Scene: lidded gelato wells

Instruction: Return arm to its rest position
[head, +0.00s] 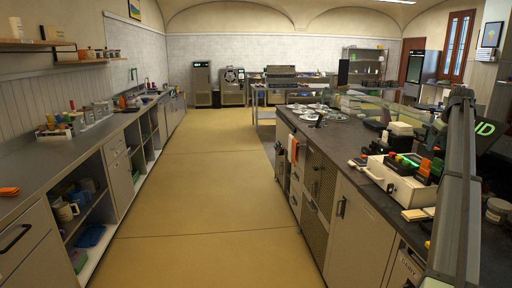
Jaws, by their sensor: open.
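My gripper is not seen in the head view. The round metal lids (338,117) of the gelato wells sit in the far part of the dark right-hand counter (335,148). They are small at this distance, and I cannot tell whether each one lies fully on its well. A small dark object (319,122) stands up beside the lids; its kind is unclear.
The yellow floor aisle (195,190) is clear between the counters. An upright grey post (458,190) blocks part of the right side. The left counter (95,140) holds bottles and jars.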

